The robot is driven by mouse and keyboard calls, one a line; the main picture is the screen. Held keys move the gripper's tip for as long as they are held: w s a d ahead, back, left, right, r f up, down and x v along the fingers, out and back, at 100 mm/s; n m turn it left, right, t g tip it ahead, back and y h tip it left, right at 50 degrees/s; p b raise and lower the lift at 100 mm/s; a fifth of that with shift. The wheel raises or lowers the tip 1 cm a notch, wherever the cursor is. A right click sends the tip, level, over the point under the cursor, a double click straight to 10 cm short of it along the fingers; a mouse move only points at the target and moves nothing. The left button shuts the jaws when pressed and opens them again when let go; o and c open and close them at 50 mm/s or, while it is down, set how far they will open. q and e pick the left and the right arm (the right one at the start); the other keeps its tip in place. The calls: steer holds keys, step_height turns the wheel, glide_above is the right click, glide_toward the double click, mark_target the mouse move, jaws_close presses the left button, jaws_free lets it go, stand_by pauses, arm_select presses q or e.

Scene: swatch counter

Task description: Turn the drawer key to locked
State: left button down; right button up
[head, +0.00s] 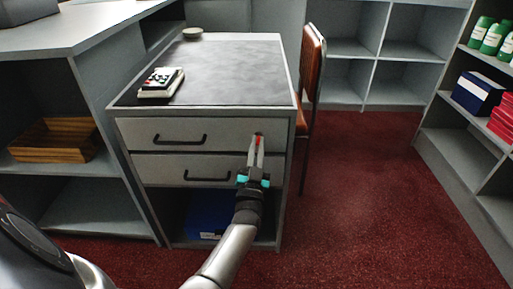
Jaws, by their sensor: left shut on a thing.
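The drawer key (260,140) shows as a small red piece at the right end of the top drawer front (225,133). My left gripper (259,138) reaches up to it from below, and its two pale fingers are shut on the key. The fingers hide most of the key and the lock behind it, so I cannot tell which way the key is turned. The top drawer looks closed. My right gripper is out of view.
A lower drawer (160,168) with a black handle lies beneath. A brown chair (312,65) stands close on the right. Red carpet to the right is clear.

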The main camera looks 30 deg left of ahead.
arm_select(q)
steer(key=shift+w+n+g+y+b, duration=0.1)
steer(key=shift+n+g+y, duration=0.2)
steer(key=shift+n, duration=0.45)
steer(key=shift+s+n+g+y+b, duration=0.1)
steer(key=shift+n+y, duration=0.35)
steer(key=shift+n, duration=0.35)
steer(key=shift+w+n+g+y+b, duration=0.1)
steer(key=shift+n+g+y, duration=0.2)
steer(key=shift+n, duration=0.45)
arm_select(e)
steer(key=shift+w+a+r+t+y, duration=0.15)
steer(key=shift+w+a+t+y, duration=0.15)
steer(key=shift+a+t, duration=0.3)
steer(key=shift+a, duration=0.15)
arm_select(q)
steer(key=c, duration=0.9)
jaws_free()
steer(key=shift+y, duration=0.25)
steer(key=shift+f, duration=0.1)
